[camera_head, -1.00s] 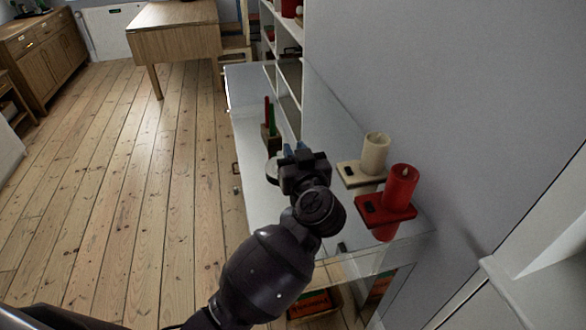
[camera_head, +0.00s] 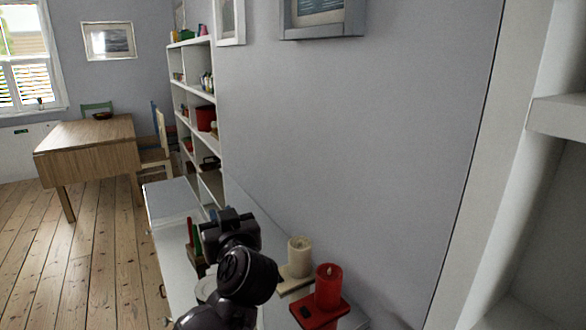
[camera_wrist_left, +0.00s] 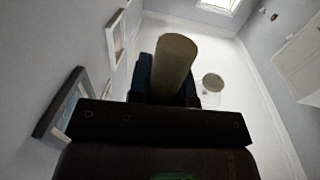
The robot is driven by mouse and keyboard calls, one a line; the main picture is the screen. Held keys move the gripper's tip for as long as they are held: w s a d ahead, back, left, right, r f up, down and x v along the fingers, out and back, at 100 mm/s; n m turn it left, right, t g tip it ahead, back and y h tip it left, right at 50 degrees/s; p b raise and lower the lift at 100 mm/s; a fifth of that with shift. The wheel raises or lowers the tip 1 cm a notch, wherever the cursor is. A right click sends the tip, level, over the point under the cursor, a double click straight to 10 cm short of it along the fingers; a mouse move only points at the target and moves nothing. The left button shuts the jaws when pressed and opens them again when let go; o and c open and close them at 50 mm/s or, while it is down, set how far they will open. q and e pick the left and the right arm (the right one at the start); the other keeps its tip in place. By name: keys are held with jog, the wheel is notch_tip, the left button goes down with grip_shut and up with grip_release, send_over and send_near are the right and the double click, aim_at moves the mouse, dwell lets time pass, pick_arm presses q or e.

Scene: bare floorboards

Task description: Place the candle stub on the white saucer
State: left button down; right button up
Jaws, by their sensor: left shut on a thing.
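My left gripper (camera_head: 232,216) is above the white cabinet top. In the left wrist view it (camera_wrist_left: 165,88) is shut on the candle stub (camera_wrist_left: 174,62), a plain cream cylinder that sticks out past the dark fingers. The stub does not show in the head view, where the gripper and wrist hide it. A round white thing that looks like the white saucer (camera_head: 204,288) lies on the cabinet top, left of my wrist and partly hidden by my arm. The stub is held apart from it. My right gripper is not in view.
A cream candle (camera_head: 299,258) on a pale base and a red candle (camera_head: 328,287) on a red base stand right of my arm. Red and green sticks (camera_head: 192,236) stand left of my gripper. White shelves (camera_head: 196,110) rise behind. The cabinet's far end (camera_head: 172,203) is clear.

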pick_arm(q)
jog(key=m+h, duration=0.1)
jog(key=s+d+m+t+h, duration=0.1)
jog(key=h, duration=0.1)
jog(key=shift+r, duration=0.2)
jog(key=s+a+f+m+h, duration=0.2)
jog(key=s+f, duration=0.3)
jog(key=f, duration=0.3)
jog(key=s+a+f+m+t+h, duration=0.1)
jog(key=s+a+f+h, duration=0.2)
jog(key=s+f, duration=0.2)
notch_tip(320, 180, down, 3)
jog(key=shift+s+a+r+m+h, duration=0.1)
jog(key=shift+s+a+m+h, duration=0.2)
jog(key=shift+m+h, duration=0.1)
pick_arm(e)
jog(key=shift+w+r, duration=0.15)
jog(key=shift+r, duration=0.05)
